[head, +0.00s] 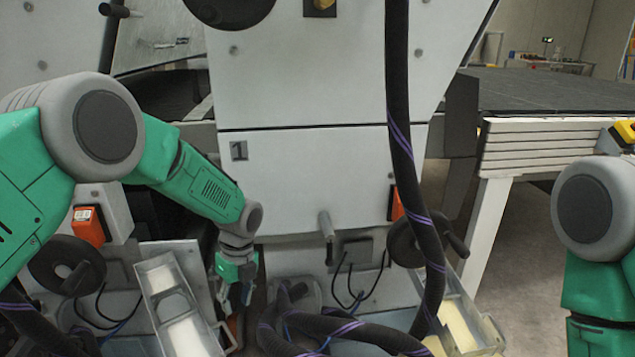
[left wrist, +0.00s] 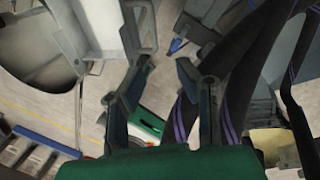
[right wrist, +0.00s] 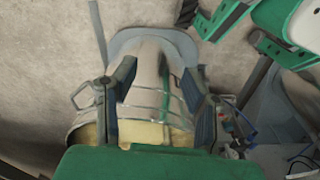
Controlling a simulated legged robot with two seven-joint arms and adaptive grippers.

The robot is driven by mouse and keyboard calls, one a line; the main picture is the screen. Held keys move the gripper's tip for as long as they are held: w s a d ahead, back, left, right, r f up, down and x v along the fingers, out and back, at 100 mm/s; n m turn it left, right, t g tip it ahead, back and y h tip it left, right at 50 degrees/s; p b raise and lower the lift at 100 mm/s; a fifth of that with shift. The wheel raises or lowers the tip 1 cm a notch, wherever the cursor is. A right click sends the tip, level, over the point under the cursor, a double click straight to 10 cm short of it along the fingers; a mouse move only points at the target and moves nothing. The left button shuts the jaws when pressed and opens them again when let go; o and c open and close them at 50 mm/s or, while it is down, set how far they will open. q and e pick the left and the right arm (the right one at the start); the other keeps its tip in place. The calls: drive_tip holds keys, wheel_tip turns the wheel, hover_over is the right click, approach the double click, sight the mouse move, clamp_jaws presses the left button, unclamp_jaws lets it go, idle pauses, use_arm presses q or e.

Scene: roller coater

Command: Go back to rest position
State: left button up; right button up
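My left gripper (head: 238,292) hangs low in front of the grey machine, just right of a metal tray (head: 152,280). In the left wrist view its two fingers (left wrist: 165,68) stand apart with nothing held between them. My right arm stands at the right edge of the head view, and its gripper is out of that picture. In the right wrist view the right fingers (right wrist: 158,75) are spread apart. A metal bucket (right wrist: 150,100) with yellowish contents shows beyond and between them; no grip on it is visible.
The machine's grey front panel (head: 320,185) fills the middle. Thick black hoses (head: 402,140) with purple stripes hang before it and loop low near my left gripper. Handwheels (head: 68,264) sit at both sides. A white-framed table (head: 545,145) stands at right. A second tray with yellow contents (head: 462,328) lies lower right.

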use_arm(q)
drive_tip(key=s+f+n+h+p, duration=0.1)
drive_tip(key=s+f+n+p, duration=0.1)
drive_tip(key=s+f+n, duration=0.3)
drive_tip(key=s+n+p, duration=0.1)
drive_tip(key=s+n, duration=0.1)
drive_tip(key=s, duration=0.4)
drive_tip(key=s+f+n+h+p, duration=0.1)
drive_tip(key=s+f+n+p, duration=0.1)
drive_tip(key=s+f+n, duration=0.3)
use_arm(e)
wheel_tip(320, 180, up, 10)
drive_tip(key=p, duration=0.4)
drive_tip(key=shift+c, duration=0.7)
use_arm(q)
drive_tip(key=s+a+r+n+t, duration=0.1)
drive_tip(key=s+r+n, duration=0.3)
drive_tip(key=s, duration=0.6)
drive_tip(key=s+a+r+n+t, duration=0.1)
drive_tip(key=s+a+r+n, duration=0.3)
drive_tip(key=s+n, duration=0.5)
drive_tip(key=shift+s+y, duration=0.4)
drive_tip(key=shift+s, duration=0.4)
